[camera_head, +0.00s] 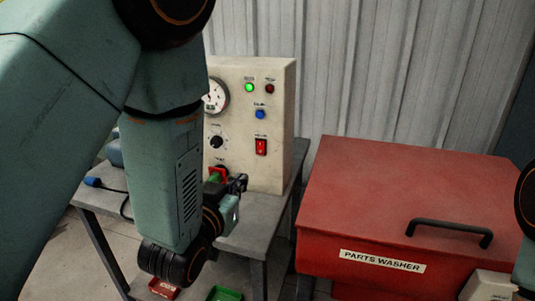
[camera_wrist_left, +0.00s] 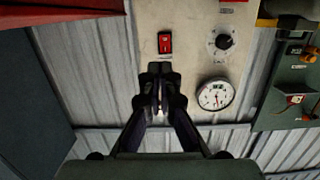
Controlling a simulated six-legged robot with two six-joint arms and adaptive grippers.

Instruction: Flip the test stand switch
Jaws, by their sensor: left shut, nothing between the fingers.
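The test stand (camera_head: 278,170) is a cream panel box on a grey table. Its red rocker switch (camera_head: 261,147) sits on the right side of the front face, below a blue button (camera_head: 261,115). In the left wrist view, which shows the panel upside down, the red switch (camera_wrist_left: 165,43) is just beyond my left fingertips. My left gripper (camera_head: 240,183) is shut and empty, in front of the panel and lower than the switch; it also shows in the wrist view (camera_wrist_left: 155,76). Contact with the panel cannot be told. My right gripper is out of view.
A green lamp (camera_head: 249,87) is lit beside a dark red lamp (camera_head: 269,89). A gauge (camera_wrist_left: 215,94) and black knob (camera_wrist_left: 223,42) share the panel. A red parts washer (camera_head: 400,200) with a black handle stands right of the table. Small red and green bins lie below.

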